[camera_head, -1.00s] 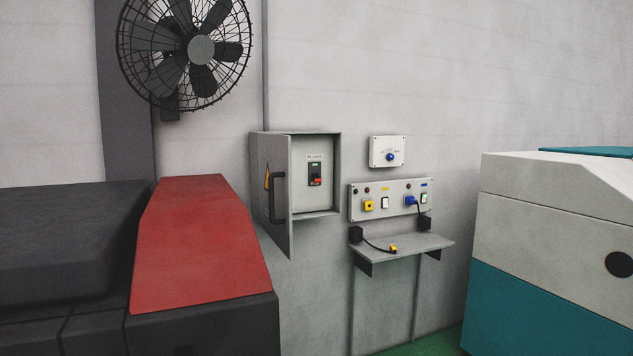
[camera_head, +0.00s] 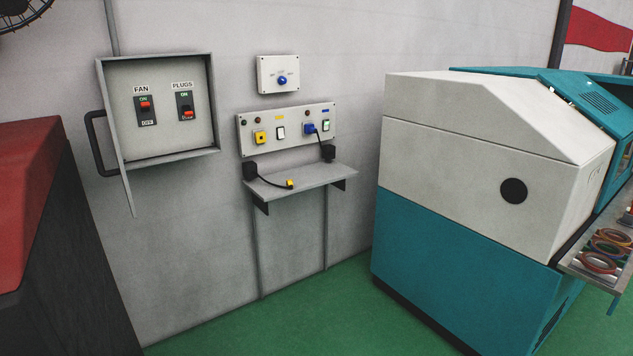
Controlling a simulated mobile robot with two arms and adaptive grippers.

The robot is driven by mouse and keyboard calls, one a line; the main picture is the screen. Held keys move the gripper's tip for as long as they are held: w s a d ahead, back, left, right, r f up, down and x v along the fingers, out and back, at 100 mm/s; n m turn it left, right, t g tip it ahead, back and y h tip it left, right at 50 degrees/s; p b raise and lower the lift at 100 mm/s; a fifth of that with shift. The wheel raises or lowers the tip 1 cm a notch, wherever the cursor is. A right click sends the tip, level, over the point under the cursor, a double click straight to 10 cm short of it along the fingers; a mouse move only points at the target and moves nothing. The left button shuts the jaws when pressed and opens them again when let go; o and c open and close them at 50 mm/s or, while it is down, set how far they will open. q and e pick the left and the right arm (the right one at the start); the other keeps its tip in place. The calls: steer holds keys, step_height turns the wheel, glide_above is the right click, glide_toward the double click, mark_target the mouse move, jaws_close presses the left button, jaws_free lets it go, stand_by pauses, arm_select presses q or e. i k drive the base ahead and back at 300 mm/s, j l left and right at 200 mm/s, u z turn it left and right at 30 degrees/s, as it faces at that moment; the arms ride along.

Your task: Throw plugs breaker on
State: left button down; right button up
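The grey breaker box (camera_head: 160,154) hangs on the wall at the left of the head view, its door (camera_head: 119,168) swung open with a dark handle (camera_head: 98,143). Inside, the plugs breaker (camera_head: 185,106) is on the right under a "PLUGS" label. Its red lever (camera_head: 188,114) sits at the lower end, away from the "ON" mark at the top. Neither of my grippers is in view.
A small shelf (camera_head: 310,180) below holds a yellow-ended cable (camera_head: 290,184). A white and teal machine (camera_head: 450,200) stands right, a red and black one (camera_head: 40,200) left. Green floor (camera_head: 270,320) between is clear.

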mark_target(187, 109)
steer(key=i+l+z, duration=0.1)
steer(key=i+l, duration=0.2)
steer(key=i, duration=0.15)
steer(key=i+l+z, duration=0.1)
steer(key=i, duration=0.4)
steer(key=i+j+u, duration=0.1)
steer(key=i+u, duration=0.35)
steer(key=i, duration=0.35)
steer(key=i+l+u, duration=0.2)
steer(key=i+u, duration=0.25)
steer(key=i, duration=0.3)
steer(key=i+l, duration=0.1)
steer(key=i, duration=0.9)
steer(key=j+u, duration=0.05)
